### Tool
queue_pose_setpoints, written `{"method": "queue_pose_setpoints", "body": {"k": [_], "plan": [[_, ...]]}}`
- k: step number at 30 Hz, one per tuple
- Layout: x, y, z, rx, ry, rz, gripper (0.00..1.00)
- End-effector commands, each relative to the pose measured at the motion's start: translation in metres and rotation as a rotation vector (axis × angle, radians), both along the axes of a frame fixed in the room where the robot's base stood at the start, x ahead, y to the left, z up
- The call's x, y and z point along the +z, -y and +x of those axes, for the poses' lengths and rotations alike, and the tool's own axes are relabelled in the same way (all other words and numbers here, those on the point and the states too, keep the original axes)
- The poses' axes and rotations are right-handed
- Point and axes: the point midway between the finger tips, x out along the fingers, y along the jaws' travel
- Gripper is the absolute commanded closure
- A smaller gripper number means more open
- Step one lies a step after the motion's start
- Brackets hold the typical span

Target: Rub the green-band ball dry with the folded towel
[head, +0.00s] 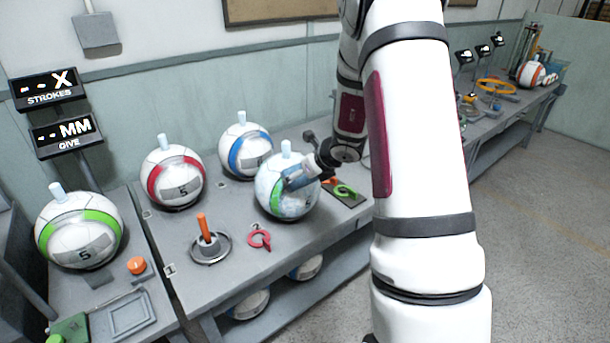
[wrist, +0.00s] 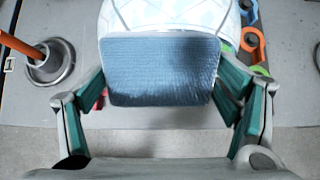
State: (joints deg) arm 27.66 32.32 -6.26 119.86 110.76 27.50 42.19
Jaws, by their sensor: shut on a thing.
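A ball with a green band (head: 299,207) and a bluish, mottled surface stands on the grey bench, with a pale plug on top. My gripper (head: 310,173) is at its upper right side. In the wrist view my gripper (wrist: 160,88) is shut on the folded blue towel (wrist: 160,65), which lies flat between the fingers. The lower part of the ball (wrist: 175,15) shows just beyond the towel. The towel overlaps the ball, but I cannot tell whether it touches. The towel and gripper hide part of the ball's front.
A red-band ball (head: 173,188), a blue-band ball (head: 236,165) and another green-band ball (head: 60,245) stand nearby. An orange-handled post (head: 205,228) and a red hook-shaped piece (head: 260,239) are in front. A dark mat with a green piece (head: 343,190) lies to the right.

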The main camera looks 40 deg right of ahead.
Motion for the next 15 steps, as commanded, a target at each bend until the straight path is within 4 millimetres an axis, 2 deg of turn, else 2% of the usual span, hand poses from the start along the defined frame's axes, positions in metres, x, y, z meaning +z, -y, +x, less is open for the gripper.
{"method": "queue_pose_setpoints", "body": {"k": [5,15], "plan": [[0.000,0.000,0.000,0.000,0.000,0.000,0.45],[0.000,0.018,0.000,0.000,0.000,-0.001,0.45]]}}
